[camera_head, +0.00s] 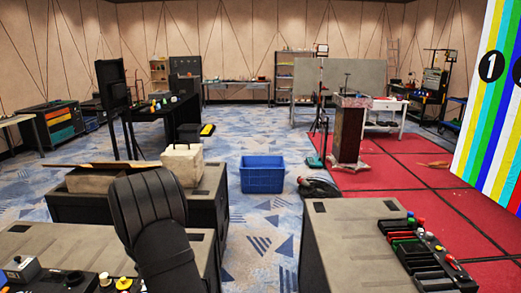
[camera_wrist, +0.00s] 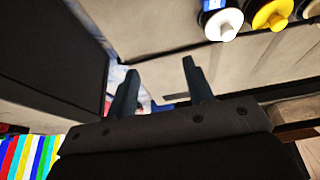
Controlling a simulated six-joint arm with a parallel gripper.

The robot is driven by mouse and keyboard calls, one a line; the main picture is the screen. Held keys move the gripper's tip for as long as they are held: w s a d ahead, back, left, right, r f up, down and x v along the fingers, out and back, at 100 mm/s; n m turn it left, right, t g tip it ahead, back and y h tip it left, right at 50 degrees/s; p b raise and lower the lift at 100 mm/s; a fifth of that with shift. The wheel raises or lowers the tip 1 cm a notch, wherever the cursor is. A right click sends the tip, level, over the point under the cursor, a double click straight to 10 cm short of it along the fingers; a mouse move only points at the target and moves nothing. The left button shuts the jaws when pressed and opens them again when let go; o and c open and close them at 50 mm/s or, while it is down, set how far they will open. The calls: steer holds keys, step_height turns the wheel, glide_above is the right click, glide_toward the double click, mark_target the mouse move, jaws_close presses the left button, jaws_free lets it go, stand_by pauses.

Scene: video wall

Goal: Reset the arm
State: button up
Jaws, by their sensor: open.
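My gripper (camera_wrist: 160,66) shows in the wrist view with its two dark fingers spread apart. I see nothing held between them. The gripper is not clearly visible in the head view. In the wrist view, a white-topped round item (camera_wrist: 223,22) and a yellow-topped one (camera_wrist: 272,14) are at the upper right, apart from the fingers. A large dark panel (camera_wrist: 50,60) is at the left of the fingers.
In the head view, a blue crate (camera_head: 262,180) stands on the patterned carpet. Grey cabinets (camera_head: 345,235) flank the aisle. A black tool rack (camera_head: 415,262) sits at the right. A cream box (camera_head: 182,163) sits on a left cabinet. A colour-bar screen (camera_head: 490,120) stands at the right edge.

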steer(key=w+d+r+m+h, duration=0.1)
steer(key=w+d+m, duration=0.25)
steer(key=d, duration=0.65)
steer(key=w+d+m+g+h, duration=0.15)
steer(key=w+d, duration=0.35)
steer(key=d, duration=0.5)
steer(key=w+d+r+m+h, duration=0.1)
steer(key=w+d+m, duration=0.3)
steer(key=d, duration=0.6)
steer(key=s+d+m+g, duration=0.1)
steer(key=d+m+g, duration=0.2)
steer(key=d, duration=2.8)
steer(key=shift+s+f+m+h, duration=0.25)
steer(key=shift+s+m+h, duration=0.1)
steer(key=shift+m, duration=2.35)
steer(key=shift+d, duration=0.1)
